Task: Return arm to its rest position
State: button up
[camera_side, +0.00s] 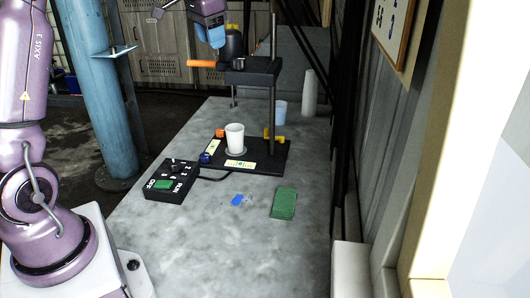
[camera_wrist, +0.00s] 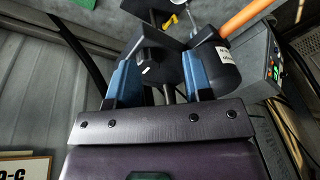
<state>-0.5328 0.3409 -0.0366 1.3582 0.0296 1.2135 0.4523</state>
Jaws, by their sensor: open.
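My gripper (camera_side: 214,40) is at the top of the side view, beside and above the head of the disperser stand (camera_side: 251,74). In the wrist view my gripper (camera_wrist: 160,58) has its two blue fingers spread apart. Dark parts of the disperser (camera_wrist: 158,55) show between and beyond the fingers; whether they touch cannot be told. An orange handle (camera_side: 201,64) sticks out left from the stand's head, and it also shows in the wrist view (camera_wrist: 243,16). A white cup (camera_side: 234,139) stands upright on the stand's base, below the head.
A black control box (camera_side: 163,184) with a green part sits left of the base. A green pad (camera_side: 284,203) and small blue piece (camera_side: 237,200) lie in front. A bluish cup (camera_side: 280,113) and white cylinder (camera_side: 310,92) stand behind. The table's (camera_side: 200,250) front is clear.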

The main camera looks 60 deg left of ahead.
jog(key=s+d+f+t, duration=0.1)
jog(key=s+d, duration=0.9)
jog(key=d, duration=0.1)
jog(key=s+d+f+t+h, duration=0.1)
jog(key=s+d+f+t, duration=0.1)
jog(key=s+d, duration=0.9)
jog(key=shift+d+f, duration=0.25)
jog(key=shift+d, duration=0.15)
dwell(0.5)
